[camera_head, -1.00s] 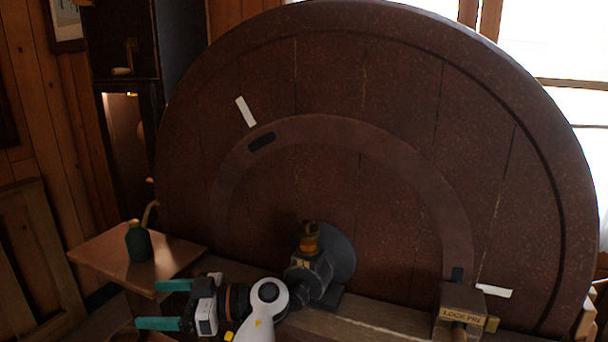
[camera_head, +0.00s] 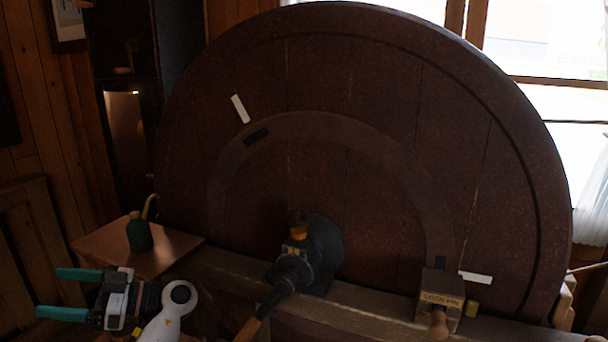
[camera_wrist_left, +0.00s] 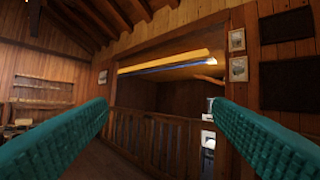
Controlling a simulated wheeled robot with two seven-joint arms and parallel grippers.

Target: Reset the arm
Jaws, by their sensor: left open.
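My left gripper (camera_head: 72,293) is at the lower left of the head view, with its two teal fingers spread apart and pointing left. Nothing is between them. In the left wrist view the two teal fingers (camera_wrist_left: 158,135) stand wide apart at the sides, with only the room behind them. The gripper is in front of and below the small wooden side table (camera_head: 92,246), apart from anything I can see. My right gripper is not in view.
A large dark wheel (camera_head: 340,85) fills the middle. A crank mechanism (camera_head: 307,256) with a wooden handle (camera_head: 248,328) is at its hub. A block marked LOCK PIN (camera_head: 440,297) sits on the beam (camera_head: 370,306). A green oil can (camera_head: 139,235) stands on the side table. A wooden railing (camera_wrist_left: 150,138) shows in the wrist view.

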